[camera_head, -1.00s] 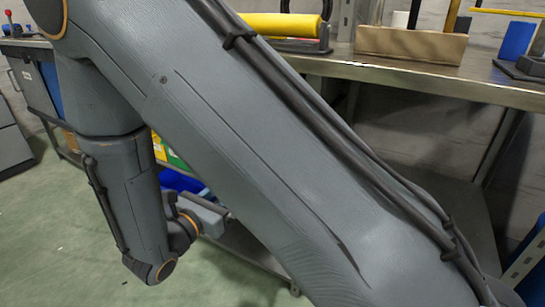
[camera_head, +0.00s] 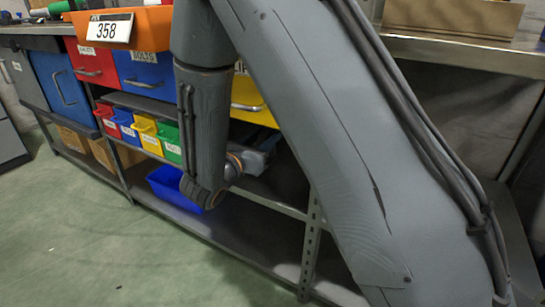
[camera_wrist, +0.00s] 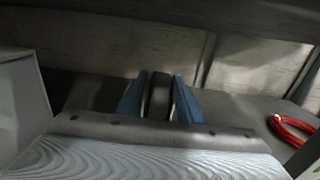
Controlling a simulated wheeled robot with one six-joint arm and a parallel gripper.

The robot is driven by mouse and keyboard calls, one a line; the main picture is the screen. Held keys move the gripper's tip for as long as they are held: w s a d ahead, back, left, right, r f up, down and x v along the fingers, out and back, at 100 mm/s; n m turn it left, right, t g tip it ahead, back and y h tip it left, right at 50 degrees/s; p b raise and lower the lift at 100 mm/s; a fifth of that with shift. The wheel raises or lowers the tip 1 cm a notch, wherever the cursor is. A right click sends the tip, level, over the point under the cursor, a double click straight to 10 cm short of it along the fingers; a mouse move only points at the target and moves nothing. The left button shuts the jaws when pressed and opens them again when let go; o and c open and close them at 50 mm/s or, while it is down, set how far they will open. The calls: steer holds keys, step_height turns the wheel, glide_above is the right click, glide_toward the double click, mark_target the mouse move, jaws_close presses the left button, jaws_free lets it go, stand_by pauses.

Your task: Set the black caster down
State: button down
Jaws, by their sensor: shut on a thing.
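The black caster (camera_wrist: 160,97) shows in the wrist view as a dark upright shape between the two blue fingers of my gripper (camera_wrist: 159,80). The gripper is shut on it. In the head view my gripper is mostly hidden behind my arm, at the workbench's open shelving, and the caster cannot be seen there. A grey flat surface (camera_wrist: 235,108) and a pale wall lie beyond the fingers in the wrist view. I cannot tell whether the caster touches the surface.
A red coil (camera_wrist: 291,130) lies at the right in the wrist view. In the head view, small coloured bins (camera_head: 145,132) and a blue bin (camera_head: 168,187) stand on the shelves left of my arm. The bench top (camera_head: 470,51) overhangs.

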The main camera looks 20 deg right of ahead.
mark_target(272, 151)
steer(key=w+d+b, duration=0.1)
steer(key=w+d+f, duration=0.1)
steer(key=shift+w+d+f+b, duration=0.2)
steer(key=shift+w+d+b, duration=0.1)
steer(key=shift+d+b, duration=0.05)
step_height(272, 151, down, 5)
steer(key=b, duration=0.3)
steer(key=shift+a+f, duration=0.1)
steer(key=shift+f, duration=0.1)
steer(key=shift+w+f+b, duration=0.1)
steer(key=shift+b, duration=0.2)
steer(key=shift+f, duration=0.1)
steer(key=c, duration=1.3)
jaws_free()
steer(key=shift+o, duration=0.2)
